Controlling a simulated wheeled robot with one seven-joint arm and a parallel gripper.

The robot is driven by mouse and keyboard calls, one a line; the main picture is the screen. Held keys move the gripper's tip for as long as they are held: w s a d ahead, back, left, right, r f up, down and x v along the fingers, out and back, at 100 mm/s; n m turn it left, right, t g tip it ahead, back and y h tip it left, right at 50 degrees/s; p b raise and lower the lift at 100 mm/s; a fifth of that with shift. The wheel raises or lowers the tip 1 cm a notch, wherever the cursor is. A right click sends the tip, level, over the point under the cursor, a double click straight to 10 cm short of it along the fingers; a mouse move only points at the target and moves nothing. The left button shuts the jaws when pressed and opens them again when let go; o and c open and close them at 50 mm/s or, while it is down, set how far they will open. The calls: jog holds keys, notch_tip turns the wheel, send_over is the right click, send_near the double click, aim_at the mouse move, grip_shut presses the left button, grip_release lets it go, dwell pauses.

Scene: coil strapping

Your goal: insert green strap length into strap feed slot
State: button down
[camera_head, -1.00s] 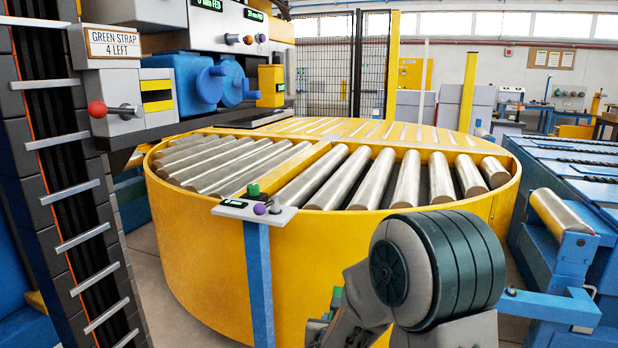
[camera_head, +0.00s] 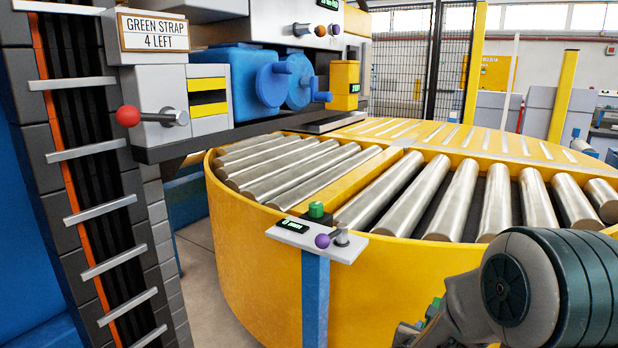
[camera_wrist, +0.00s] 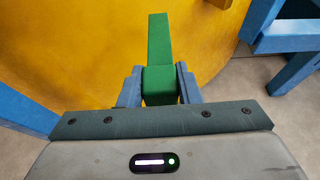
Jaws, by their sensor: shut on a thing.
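The green strap length (camera_wrist: 159,40) shows in the wrist view as a flat green piece pointing away from me. My gripper (camera_wrist: 159,76) is shut on it, with one blue-grey finger on each side. In the head view my gripper (camera_head: 418,332) is low at the right, in front of the yellow turntable, mostly cut off by the bottom edge. A bit of green (camera_head: 434,306) shows there. A dark slot between two yellow bars (camera_head: 208,98), which looks like the strap feed slot, is on the machine at upper left, well apart from my gripper.
A sign (camera_head: 153,35) reads "GREEN STRAP 4 LEFT". A red-knobbed lever (camera_head: 128,116) juts out left of the slot. The yellow roller turntable (camera_head: 262,262) fills the middle. A control post (camera_head: 315,300) with a green button stands before it. Bare floor (camera_head: 205,290) shows at lower left.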

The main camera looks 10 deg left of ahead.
jog(key=s+d+r+m+g+h+p, duration=0.6)
jog(key=s+r+m+g+h+p, duration=0.2)
jog(key=s+r+m+g+p, duration=0.5)
jog(key=s+a+r+m+g+y+p, duration=0.4)
jog(key=s+a+m+g+y+p, duration=0.4)
jog(key=m+g+y, duration=0.65)
jog(key=w+a+r+m+t+y+p, duration=0.3)
jog(key=a+r+m+t+y+p, duration=0.55)
jog(key=a+r+m, duration=0.6)
jog(key=w+a+r+m+t+y+p, duration=0.1)
jog(key=w+a+r+m+t+p, duration=0.1)
jog(key=r, duration=0.5)
jog(key=w+a+r+m+t+y+p, duration=0.1)
jog(key=w+a+r+m+t+p, duration=0.1)
jog(key=w+a+r+m+t, duration=0.2)
jog(key=w+a+r+m+t+p, duration=0.2)
jog(key=r+m+t, duration=0.4)
jog(key=r, duration=0.4)
jog(key=shift+w+a+y+p, duration=0.4)
jog(key=shift+w+a, duration=0.05)
jog(key=shift+a, duration=0.3)
